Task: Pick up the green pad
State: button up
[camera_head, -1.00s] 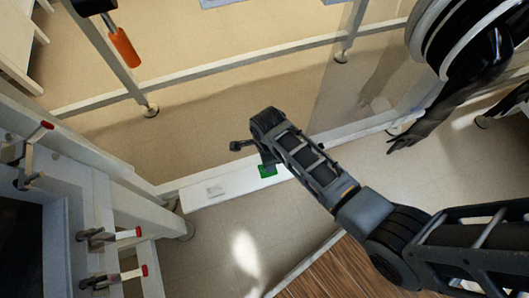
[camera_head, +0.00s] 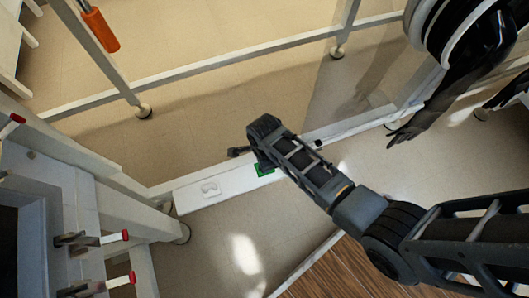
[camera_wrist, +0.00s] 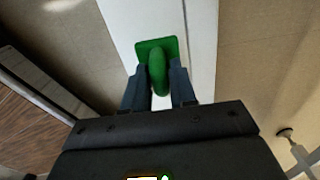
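The green pad (camera_wrist: 170,43) shows in the wrist view as a flat plate with a raised, rounded green handle. It lies on a long white ledge (camera_wrist: 122,18). My gripper (camera_wrist: 160,72) is at the pad, with one finger on each side of the handle. The fingers look very near the handle, and whether they touch it is unclear. In the head view a small part of the pad (camera_head: 260,172) shows on the ledge (camera_head: 186,200), partly hidden by my gripper (camera_head: 250,157).
Black glovebox gloves (camera_head: 440,100) hang at the right. Red-tipped handles (camera_head: 115,237) stick out at the left. A clear panel stands behind the ledge. Open floor lies in front.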

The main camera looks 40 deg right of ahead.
grip_shut()
jog(key=shift+r, duration=0.1)
notch_tip(320, 180, up, 10)
jog(key=p, duration=0.5)
